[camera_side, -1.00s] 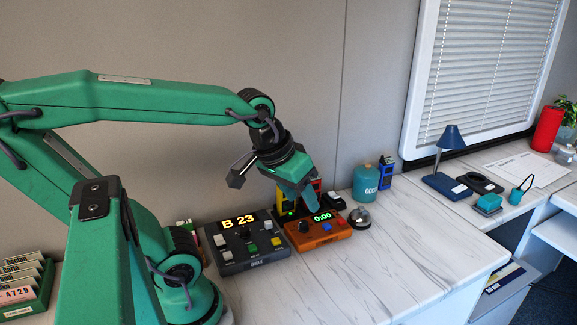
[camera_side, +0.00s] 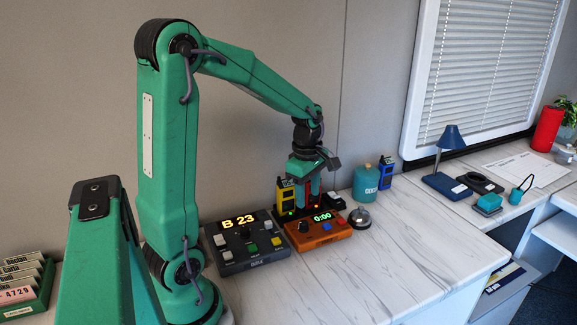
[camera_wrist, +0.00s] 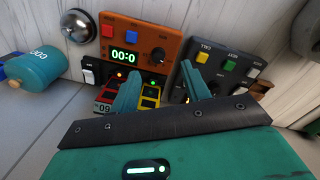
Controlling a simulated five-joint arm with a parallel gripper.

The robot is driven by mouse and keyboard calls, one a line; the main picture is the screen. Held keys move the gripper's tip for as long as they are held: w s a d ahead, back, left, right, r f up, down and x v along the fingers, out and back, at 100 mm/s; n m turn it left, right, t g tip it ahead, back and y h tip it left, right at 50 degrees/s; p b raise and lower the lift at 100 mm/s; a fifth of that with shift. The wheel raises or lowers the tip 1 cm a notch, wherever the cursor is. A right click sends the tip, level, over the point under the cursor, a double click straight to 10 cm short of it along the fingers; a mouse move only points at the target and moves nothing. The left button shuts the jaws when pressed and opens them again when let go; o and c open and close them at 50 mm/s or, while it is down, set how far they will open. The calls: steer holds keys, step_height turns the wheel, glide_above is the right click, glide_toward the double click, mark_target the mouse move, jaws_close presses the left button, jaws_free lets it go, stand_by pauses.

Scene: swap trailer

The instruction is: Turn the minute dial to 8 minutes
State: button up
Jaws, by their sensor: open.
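The orange timer box (camera_side: 322,239) sits on the marble counter, its green display (camera_side: 322,216) reading 0:00. My gripper (camera_side: 307,203) points down above and behind the box's back edge, apart from the dial. In the wrist view my gripper (camera_wrist: 161,77) has its two green fingers spread, with nothing between them that they hold. The dial's pointer mark is too small to read.
A dark console (camera_side: 250,259) showing B 23 stands left of the timer. Red and yellow radios, including a yellow one (camera_side: 285,196), stand behind it, close to my fingers. A silver bell (camera_side: 359,218) and teal canister (camera_side: 366,184) are to the right. The front counter is clear.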

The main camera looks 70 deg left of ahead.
mark_target(304, 222)
steer(key=a+f+n, duration=0.2)
steer(key=f+n, duration=0.1)
steer(key=shift+w+a+n+g, duration=0.3)
steer(key=shift+a+g, duration=0.1)
steer(key=shift+f, duration=3.85)
steer(key=c, duration=1)
